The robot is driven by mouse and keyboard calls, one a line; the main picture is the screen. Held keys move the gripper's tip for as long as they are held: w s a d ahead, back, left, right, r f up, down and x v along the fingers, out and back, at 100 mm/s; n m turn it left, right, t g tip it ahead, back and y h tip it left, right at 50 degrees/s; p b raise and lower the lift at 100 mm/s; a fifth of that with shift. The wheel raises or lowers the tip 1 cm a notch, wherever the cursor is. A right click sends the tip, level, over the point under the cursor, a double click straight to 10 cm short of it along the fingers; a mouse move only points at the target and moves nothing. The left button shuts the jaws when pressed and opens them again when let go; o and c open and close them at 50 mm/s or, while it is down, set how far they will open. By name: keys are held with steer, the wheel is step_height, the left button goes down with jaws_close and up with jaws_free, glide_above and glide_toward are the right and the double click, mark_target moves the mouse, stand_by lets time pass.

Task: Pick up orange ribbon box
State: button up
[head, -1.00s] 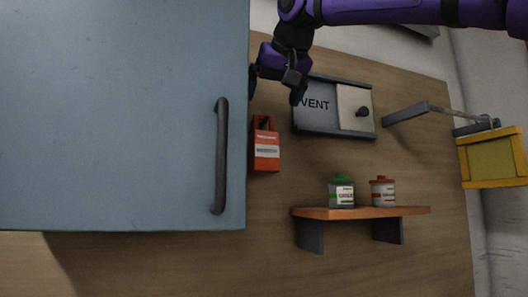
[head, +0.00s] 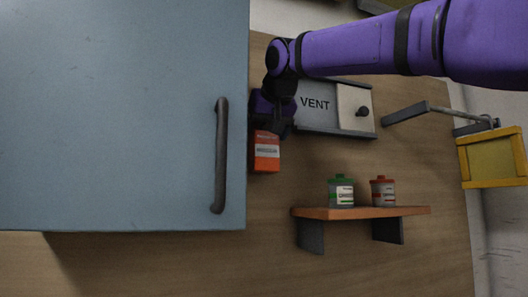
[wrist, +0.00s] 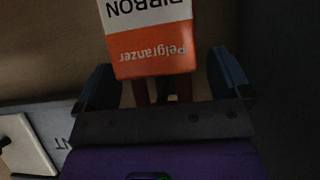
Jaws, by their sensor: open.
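The orange ribbon box (head: 266,152) has a white label and stands against the wooden surface, just right of the blue cabinet door. In the wrist view the box (wrist: 148,42) shows upside-down lettering reading RIBBON. My gripper (head: 270,130) is at the top end of the box in the head view and covers that end. In the wrist view my gripper (wrist: 160,85) is open, with one dark finger on each side of the box's near end. I cannot tell whether the fingers touch it.
The blue cabinet door (head: 110,110) with its dark handle (head: 220,155) is close on the left. A VENT panel (head: 318,118) is close on the right. A shelf (head: 360,213) below holds a green-lidded jar (head: 341,192) and a red-lidded jar (head: 383,192). A yellow frame (head: 491,183) is far right.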

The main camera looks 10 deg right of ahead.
steer(key=c, duration=1.3)
steer(key=shift+r, duration=0.15)
